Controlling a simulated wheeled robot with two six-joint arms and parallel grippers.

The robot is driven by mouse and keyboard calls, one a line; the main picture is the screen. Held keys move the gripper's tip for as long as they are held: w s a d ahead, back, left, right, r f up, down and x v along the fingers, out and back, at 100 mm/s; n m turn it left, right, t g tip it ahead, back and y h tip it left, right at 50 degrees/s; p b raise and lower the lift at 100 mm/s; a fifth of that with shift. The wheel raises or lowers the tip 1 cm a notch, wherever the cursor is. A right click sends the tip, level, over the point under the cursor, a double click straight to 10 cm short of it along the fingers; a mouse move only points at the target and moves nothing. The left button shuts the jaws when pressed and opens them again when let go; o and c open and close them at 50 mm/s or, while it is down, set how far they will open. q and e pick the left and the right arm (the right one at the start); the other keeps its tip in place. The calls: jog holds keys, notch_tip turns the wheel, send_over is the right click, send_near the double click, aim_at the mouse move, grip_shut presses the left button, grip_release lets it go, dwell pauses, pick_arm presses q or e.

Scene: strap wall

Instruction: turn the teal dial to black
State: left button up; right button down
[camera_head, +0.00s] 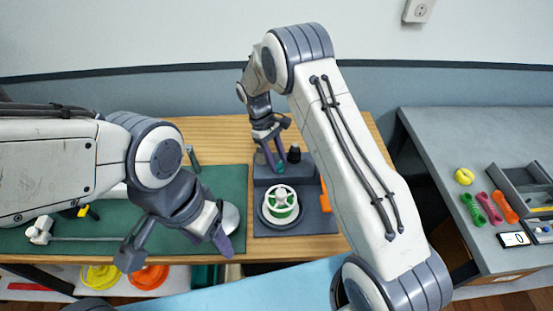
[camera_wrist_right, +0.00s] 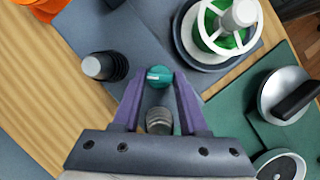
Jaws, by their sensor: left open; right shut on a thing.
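The teal dial (camera_wrist_right: 159,76) sits between the two purple fingertips of my right gripper (camera_wrist_right: 158,80) in the right wrist view. The fingers are shut on its sides, and a small pale mark shows on its face. In the head view my right gripper (camera_head: 270,160) reaches down over the back of the dark panel and largely hides the dial. A black knob (camera_wrist_right: 103,66) stands to the left of the dial in the wrist view, also seen in the head view (camera_head: 294,153). My left gripper (camera_head: 178,255) is open and empty over the green mat's front edge.
A white handwheel with green inside (camera_head: 280,203) stands on the dark panel (camera_head: 320,222). A grey knob (camera_wrist_right: 158,121) is close to the right gripper's palm. An orange thing (camera_head: 325,195) is at the panel's right edge. A grey side table (camera_head: 440,145) holds colored pieces.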

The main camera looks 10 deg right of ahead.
jog(key=shift+d+r+m, duration=0.1)
jog(key=shift+m, duration=0.2)
jog(key=shift+c, duration=2.2)
grip_release()
jog(key=shift+w+a+r, duration=0.2)
jog(key=shift+w+r, duration=0.05)
jog(key=shift+r, duration=0.2)
jog(key=b+v, duration=0.2)
jog(key=v, duration=0.7)
jog(key=shift+r, duration=0.2)
